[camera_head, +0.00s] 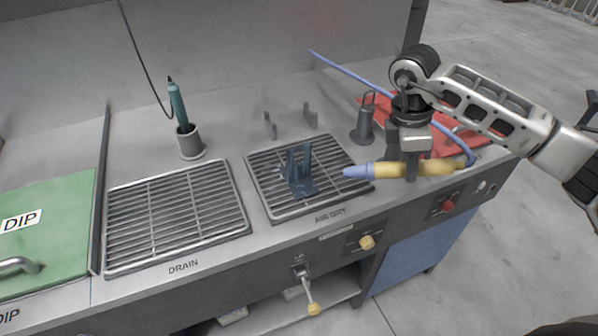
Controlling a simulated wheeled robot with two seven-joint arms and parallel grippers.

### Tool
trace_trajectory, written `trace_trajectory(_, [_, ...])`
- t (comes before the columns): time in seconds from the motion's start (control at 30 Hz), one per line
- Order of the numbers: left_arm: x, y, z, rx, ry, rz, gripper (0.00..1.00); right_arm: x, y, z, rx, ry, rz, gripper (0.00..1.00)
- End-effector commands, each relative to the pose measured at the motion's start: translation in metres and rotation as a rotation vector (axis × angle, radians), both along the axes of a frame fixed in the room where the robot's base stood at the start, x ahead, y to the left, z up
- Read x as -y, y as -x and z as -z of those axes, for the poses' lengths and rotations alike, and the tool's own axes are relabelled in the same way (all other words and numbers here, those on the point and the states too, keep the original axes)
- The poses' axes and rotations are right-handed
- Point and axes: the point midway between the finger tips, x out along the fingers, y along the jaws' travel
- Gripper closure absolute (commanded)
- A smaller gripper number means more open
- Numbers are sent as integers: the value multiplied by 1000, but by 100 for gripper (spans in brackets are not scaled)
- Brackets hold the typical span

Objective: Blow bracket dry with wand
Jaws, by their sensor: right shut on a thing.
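The bracket (301,178) is a dark blue piece with upright plates. It stands on the right-hand grate (264,207), labelled AIR DRY. The wand (434,168) has a yellow body, a pale blue nozzle at its left end and a blue hose (352,74) at its right end. My right gripper (411,172) is shut around the wand's yellow body and holds it level. The nozzle points left toward the bracket, with a gap between them. My left gripper is not in view.
A second grate (176,219), labelled DRAIN, is empty. A green lid (62,225) marked DIP is at left. A teal tool stands in a grey cup (190,143). Two small upright hooks (270,125) and a grey weight-like object (364,125) stand behind the right-hand grate.

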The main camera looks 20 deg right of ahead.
Motion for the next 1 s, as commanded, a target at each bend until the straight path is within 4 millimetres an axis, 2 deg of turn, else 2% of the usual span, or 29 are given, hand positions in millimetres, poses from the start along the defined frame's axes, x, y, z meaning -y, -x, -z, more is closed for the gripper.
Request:
trace_trajectory(0.17, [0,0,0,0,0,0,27,0,1,0,0,0,2,99])
trace_trajectory(0.7, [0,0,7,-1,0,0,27,10,-22,0,0,0,2,99])
trace_trajectory(1.0, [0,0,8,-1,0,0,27,12,-25,-1,1,1,1,99])
